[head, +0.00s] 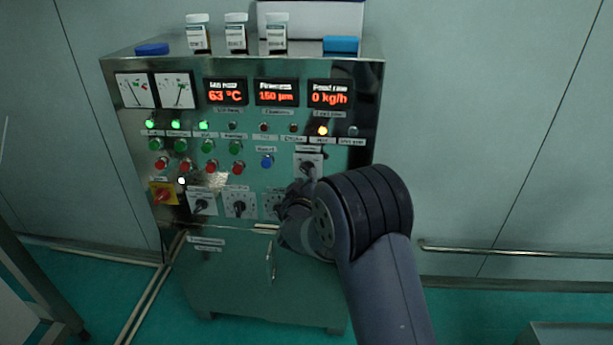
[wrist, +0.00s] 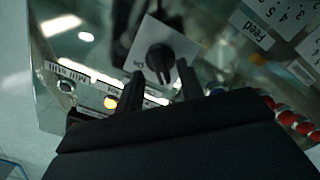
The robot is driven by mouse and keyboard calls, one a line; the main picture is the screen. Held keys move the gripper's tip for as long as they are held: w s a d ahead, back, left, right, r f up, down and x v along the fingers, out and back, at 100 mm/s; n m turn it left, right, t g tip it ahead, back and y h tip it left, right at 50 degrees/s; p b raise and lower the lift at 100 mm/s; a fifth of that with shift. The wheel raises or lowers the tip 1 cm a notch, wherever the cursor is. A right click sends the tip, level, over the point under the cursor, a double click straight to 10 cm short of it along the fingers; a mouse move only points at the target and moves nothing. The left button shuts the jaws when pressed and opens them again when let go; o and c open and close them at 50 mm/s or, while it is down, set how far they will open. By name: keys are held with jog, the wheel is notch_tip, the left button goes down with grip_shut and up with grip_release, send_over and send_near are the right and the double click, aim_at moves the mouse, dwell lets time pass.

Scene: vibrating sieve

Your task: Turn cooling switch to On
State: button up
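A black rotary switch knob (wrist: 160,58) on a pale square plate shows in the wrist view, with small lettering at the plate's edge that may read "On". In the head view this looks like the switch (head: 308,168) at the panel's right; its name label is too small to read. My gripper (wrist: 161,82) has its two black fingers apart, one on each side of the knob's lower end. I cannot tell whether they touch the knob. In the head view my arm hides most of the gripper.
The steel control cabinet (head: 225,262) carries a lit orange lamp (head: 322,130) above the switch, coloured push buttons, a red-and-yellow switch (head: 163,193) and several lower dials. Bottles (head: 236,34) stand on top. A rail (head: 515,252) runs along the wall at right.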

jog(key=shift+w, duration=0.65)
jog(key=shift+c, duration=0.3)
grip_shut()
